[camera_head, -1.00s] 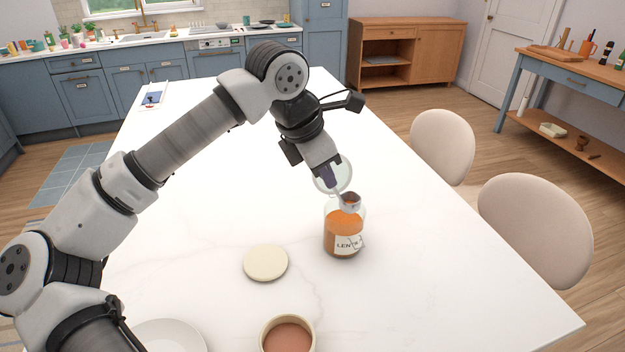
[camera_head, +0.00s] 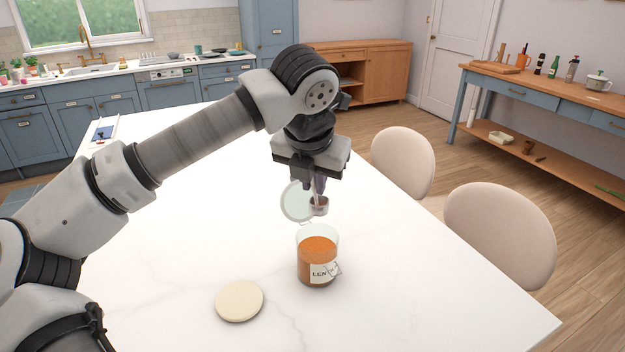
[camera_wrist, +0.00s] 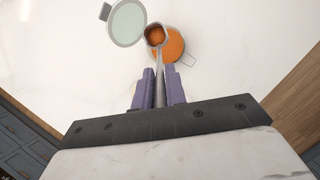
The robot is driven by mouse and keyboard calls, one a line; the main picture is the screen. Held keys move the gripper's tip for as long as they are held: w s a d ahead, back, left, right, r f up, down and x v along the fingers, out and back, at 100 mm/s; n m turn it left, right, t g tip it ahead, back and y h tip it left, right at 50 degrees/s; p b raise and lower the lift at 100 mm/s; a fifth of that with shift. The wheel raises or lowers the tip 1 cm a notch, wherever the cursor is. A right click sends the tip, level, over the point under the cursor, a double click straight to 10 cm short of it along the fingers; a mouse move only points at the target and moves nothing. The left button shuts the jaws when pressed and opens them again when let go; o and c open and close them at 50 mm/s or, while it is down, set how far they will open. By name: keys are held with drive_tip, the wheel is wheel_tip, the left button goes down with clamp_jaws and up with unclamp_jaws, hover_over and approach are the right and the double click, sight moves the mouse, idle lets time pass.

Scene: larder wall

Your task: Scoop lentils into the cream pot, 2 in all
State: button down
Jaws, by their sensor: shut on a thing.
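My gripper (camera_head: 316,184) is shut on the handle of a small metal scoop (camera_head: 319,207). In the wrist view the handle runs between the purple finger pads of my gripper (camera_wrist: 160,88). The scoop's bowl (camera_wrist: 155,35) holds orange lentils there. The scoop hangs above the glass jar (camera_head: 318,262), clear of its rim. The jar is labelled, the word partly covered, and holds orange lentils; it also shows in the wrist view (camera_wrist: 176,48). Its round glass lid (camera_head: 296,202) stands open behind it.
A flat cream disc (camera_head: 239,301) lies on the white table (camera_head: 400,290), left of the jar. Two pale chairs (camera_head: 500,235) stand along the right edge. The table around the jar is mostly clear.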

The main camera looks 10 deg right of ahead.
drive_tip(key=shift+b, duration=0.4)
drive_tip(key=shift+f, duration=0.2)
wheel_tip(320, 180, down, 13)
drive_tip(key=b, duration=1.2)
drive_tip(key=shift+r+b, duration=0.15)
drive_tip(key=shift+b, duration=0.15)
drive_tip(key=shift+r, duration=0.1)
drive_tip(key=shift+r+p, duration=3.2)
drive_tip(key=shift+r, duration=2.1)
